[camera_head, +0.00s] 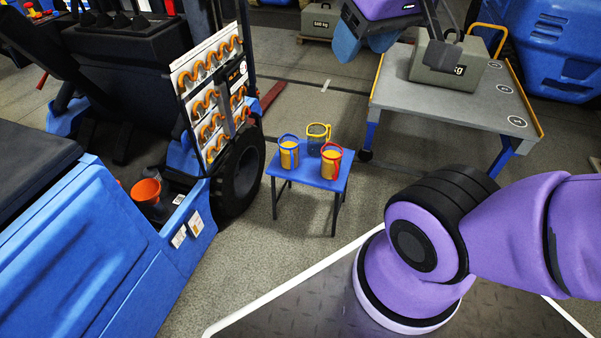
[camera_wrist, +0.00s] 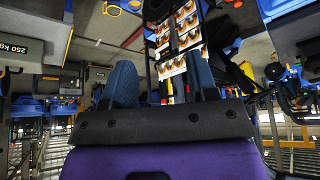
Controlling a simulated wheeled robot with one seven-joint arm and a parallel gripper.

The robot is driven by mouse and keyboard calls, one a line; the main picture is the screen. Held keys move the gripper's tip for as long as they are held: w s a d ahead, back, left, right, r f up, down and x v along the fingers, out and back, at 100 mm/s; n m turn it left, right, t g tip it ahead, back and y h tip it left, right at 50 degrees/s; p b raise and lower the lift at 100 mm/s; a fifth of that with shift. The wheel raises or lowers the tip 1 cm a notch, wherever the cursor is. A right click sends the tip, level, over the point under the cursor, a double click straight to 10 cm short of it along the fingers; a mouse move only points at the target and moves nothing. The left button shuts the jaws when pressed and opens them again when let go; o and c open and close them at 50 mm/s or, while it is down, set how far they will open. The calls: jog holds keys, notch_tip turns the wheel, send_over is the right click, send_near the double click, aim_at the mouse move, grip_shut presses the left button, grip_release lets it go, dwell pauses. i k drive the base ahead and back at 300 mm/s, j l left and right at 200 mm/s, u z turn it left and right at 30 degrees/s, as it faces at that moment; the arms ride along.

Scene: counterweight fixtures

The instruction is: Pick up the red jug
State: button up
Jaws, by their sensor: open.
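The red jug (camera_head: 330,164) has a red rim and handle and a yellow body. It stands upright on a small blue table (camera_head: 310,179), at the table's front right. A blue-rimmed jug (camera_head: 289,155) stands to its left, and a yellow-rimmed jug (camera_head: 315,143) stands close behind it. My gripper (camera_head: 362,46) is at the top of the head view, well apart from the jugs. Its two blue fingers are spread with nothing held between them. The fingers also show apart in the wrist view (camera_wrist: 162,82). I cannot make out the red jug clearly in the wrist view.
A grey workbench (camera_head: 395,95) with a heavy grey weight (camera_head: 447,70) stands right of the small table. A blue vehicle (camera_head: 95,245) with a black wheel (camera_head: 240,172) and a rack of orange hooks (camera_head: 212,95) is on the left. Floor is clear in front of the small table.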

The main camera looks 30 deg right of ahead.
aim_at(332, 153)
jog(key=i+j, duration=0.15)
jog(key=i, duration=0.2)
jog(key=i+j, duration=0.15)
jog(key=i, duration=0.25)
jog(key=i+j, duration=0.15)
jog(key=i, duration=0.2)
jog(key=z, duration=0.4)
jog(key=i+z, duration=0.1)
jog(key=z, duration=0.35)
jog(key=j+z, duration=0.1)
jog(key=z, duration=0.3)
jog(key=j+z, duration=0.1)
jog(key=z, duration=0.35)
jog(key=i, duration=0.05)
